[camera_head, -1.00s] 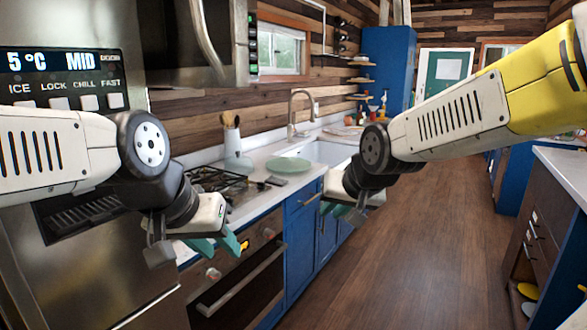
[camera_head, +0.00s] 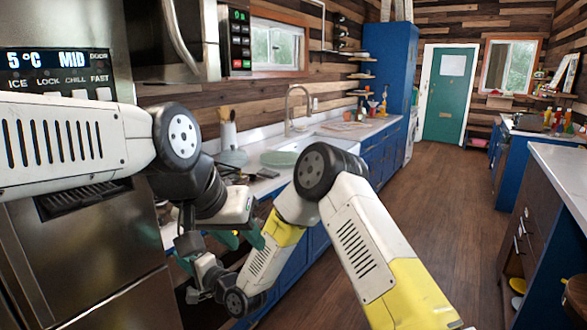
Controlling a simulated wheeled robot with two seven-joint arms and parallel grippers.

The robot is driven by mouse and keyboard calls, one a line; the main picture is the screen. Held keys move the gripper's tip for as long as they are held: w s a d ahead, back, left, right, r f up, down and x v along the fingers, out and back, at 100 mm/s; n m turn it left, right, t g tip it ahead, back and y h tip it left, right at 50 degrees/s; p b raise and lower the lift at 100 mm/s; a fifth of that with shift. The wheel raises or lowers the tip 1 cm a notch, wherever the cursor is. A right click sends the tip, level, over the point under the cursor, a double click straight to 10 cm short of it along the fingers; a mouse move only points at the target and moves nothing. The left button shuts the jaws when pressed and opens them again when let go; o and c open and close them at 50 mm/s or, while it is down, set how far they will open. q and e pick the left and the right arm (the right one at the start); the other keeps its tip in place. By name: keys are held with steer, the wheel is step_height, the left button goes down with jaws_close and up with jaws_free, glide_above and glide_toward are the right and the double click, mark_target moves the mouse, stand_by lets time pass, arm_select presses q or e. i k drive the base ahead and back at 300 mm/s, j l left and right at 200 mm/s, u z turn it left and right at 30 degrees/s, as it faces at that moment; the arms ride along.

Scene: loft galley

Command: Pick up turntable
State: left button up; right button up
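A pale green round disc (camera_head: 279,158), which looks like the turntable, lies flat on the white counter between the stove and the sink. My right arm's elbow covers part of the counter beside it. My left gripper (camera_head: 242,237) has its teal fingers apart and pointing down, in front of the stove and nearer to me than the disc. My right gripper (camera_head: 187,252) is folded back to the left below my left wrist. Its fingers are mostly hidden, so its opening is unclear. Neither gripper touches the disc.
A utensil holder (camera_head: 229,140) stands on the counter left of the disc. The faucet (camera_head: 291,110) and sink are behind it. The steel fridge (camera_head: 100,270) is close on the left. A dark-fronted island (camera_head: 540,225) stands right. The wooden floor between is clear.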

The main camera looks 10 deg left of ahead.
mark_target(279, 158)
steer(key=i+z, duration=0.1)
steer(key=z, duration=0.9)
steer(key=i+z, duration=0.15)
steer(key=z, duration=0.3)
steer(key=j+z, duration=0.1)
steer(key=z, duration=0.4)
steer(key=i+j+z, duration=0.1)
steer(key=z, duration=0.4)
steer(key=j+z, duration=0.1)
steer(key=z, duration=0.4)
steer(key=j+z, duration=0.35)
steer(key=j, duration=0.75)
steer(key=j+u, duration=0.35)
steer(key=i+j+u, duration=0.15)
steer(key=j+u, duration=0.15)
steer(key=j, duration=0.2)
steer(key=k+j+u, duration=0.1)
steer(key=j+u, duration=0.15)
steer(key=u, duration=0.15)
steer(key=j+u, duration=0.35)
steer(key=k+j+u, duration=0.1)
steer(key=j+u, duration=0.15)
steer(key=u, duration=0.15)
steer(key=j+u, duration=0.35)
